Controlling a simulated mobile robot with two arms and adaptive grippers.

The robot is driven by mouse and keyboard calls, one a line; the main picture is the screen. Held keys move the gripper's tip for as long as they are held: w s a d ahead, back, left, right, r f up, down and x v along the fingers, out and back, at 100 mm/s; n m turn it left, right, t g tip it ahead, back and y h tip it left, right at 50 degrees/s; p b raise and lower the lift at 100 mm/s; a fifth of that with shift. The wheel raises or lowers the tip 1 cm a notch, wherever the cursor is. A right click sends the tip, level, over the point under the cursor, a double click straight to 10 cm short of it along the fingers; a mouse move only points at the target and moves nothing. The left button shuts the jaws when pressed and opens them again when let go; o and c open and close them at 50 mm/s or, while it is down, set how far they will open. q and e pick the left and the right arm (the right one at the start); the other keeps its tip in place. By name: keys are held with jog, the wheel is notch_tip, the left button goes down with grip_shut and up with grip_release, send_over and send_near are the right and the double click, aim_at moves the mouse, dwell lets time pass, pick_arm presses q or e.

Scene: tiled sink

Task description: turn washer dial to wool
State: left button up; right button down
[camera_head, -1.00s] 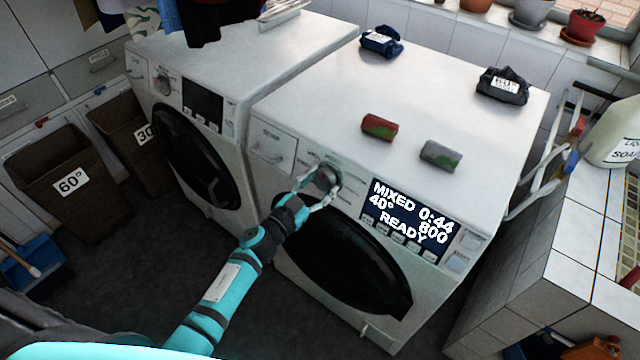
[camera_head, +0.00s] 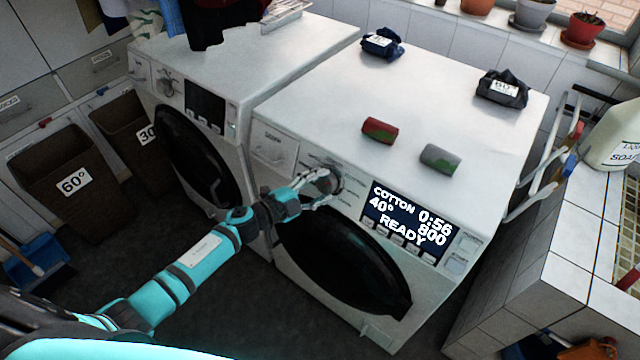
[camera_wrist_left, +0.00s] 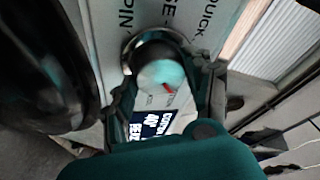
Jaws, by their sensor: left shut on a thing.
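The right-hand washer (camera_head: 385,275) has a round grey dial (camera_head: 323,181) on its front panel. Its display (camera_head: 408,220) reads COTTON, 40°, 0:56, 800, READY. My left gripper (camera_head: 318,189) is shut on the dial, coming from the lower left. In the left wrist view the dial (camera_wrist_left: 162,76) sits between the two fingers, and a red mark shows on its face. The words QUICK and SPIN are partly readable on the panel beside it. The wool label cannot be made out. My right gripper is not in view.
A second white machine (camera_head: 290,50) stands to the left. A red and green block (camera_head: 380,130) and a grey and green block (camera_head: 440,158) lie on the washer top, with dark cloth bundles behind. Brown baskets (camera_head: 65,175) stand at the left. A tiled counter (camera_head: 560,260) is at the right.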

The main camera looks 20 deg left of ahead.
pick_arm(q)
jog(key=m+g+p, duration=0.1)
jog(key=m, duration=0.1)
jog(key=m+p, duration=0.1)
jog(key=m, duration=0.2)
jog(key=shift+r+m+g, duration=0.2)
jog(key=shift+m+g, duration=0.1)
jog(key=shift+g, duration=0.1)
jog(key=shift+m+g+p, duration=0.3)
jog(key=shift+m+p, duration=0.35)
jog(key=shift+m, duration=0.45)
jog(key=shift+f, duration=0.1)
jog(key=o, duration=1.2)
jog(key=shift+c, duration=0.2)
jog(key=shift+s+a, duration=0.1)
jog(key=shift+a, duration=0.05)
jog(key=v, duration=1.1)
jog(key=shift+s+r, duration=0.25)
jog(key=shift+r, duration=0.05)
jog(key=shift+a, duration=0.1)
